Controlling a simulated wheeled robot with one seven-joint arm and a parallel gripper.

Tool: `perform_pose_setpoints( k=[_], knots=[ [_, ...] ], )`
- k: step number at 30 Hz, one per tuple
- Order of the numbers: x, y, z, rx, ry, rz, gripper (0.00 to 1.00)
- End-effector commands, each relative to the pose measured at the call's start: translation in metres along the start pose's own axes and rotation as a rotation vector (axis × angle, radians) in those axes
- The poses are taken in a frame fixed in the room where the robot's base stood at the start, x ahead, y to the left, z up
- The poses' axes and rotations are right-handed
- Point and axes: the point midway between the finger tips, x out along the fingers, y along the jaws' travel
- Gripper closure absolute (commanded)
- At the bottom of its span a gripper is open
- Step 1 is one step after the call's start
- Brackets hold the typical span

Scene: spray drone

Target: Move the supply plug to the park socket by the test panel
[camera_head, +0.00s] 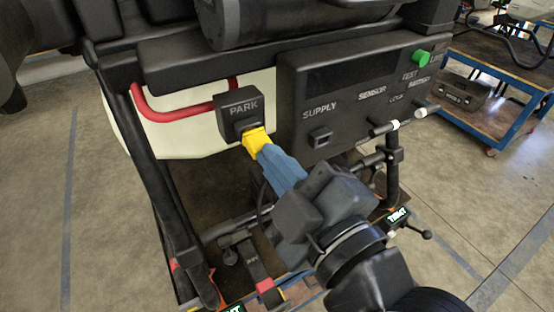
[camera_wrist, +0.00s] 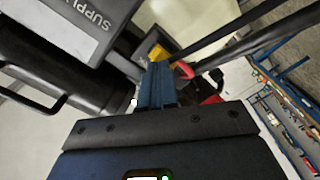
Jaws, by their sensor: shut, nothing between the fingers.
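The yellow supply plug (camera_head: 254,138) sits at the opening of the black PARK socket block (camera_head: 238,108), beside the test panel (camera_head: 352,88). I cannot tell how deep it is seated. The SUPPLY socket (camera_head: 320,137) on the panel shows no plug in it. My gripper (camera_head: 265,154) has its blue fingers together, with the tips right at the plug's outer end. They hide part of the plug, and I cannot tell whether they touch it. The wrist view shows the plug (camera_wrist: 158,53) just beyond the closed fingertips (camera_wrist: 157,66).
A red tube (camera_head: 165,115) runs left of the PARK block, near a dark frame leg (camera_head: 160,175). The panel carries a green button (camera_head: 420,57) and white-tipped switches (camera_head: 392,125). A blue cart (camera_head: 500,80) with a dark case (camera_head: 462,92) stands at right.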

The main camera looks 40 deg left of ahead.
Motion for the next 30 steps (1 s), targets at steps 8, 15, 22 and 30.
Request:
perform_pose_setpoints(
  k=[8, 15, 22, 30],
  knots=[
    [-0.023, -0.001, 0.001, 0.0, -0.001, 0.002, 1.0],
    [-0.036, -0.001, 0.001, 0.0, 0.0, 0.002, 1.0],
    [-0.073, -0.002, 0.003, 0.0, -0.002, 0.003, 1.0],
    [-0.1, -0.001, 0.001, 0.0, -0.001, 0.002, 1.0]
  ],
)
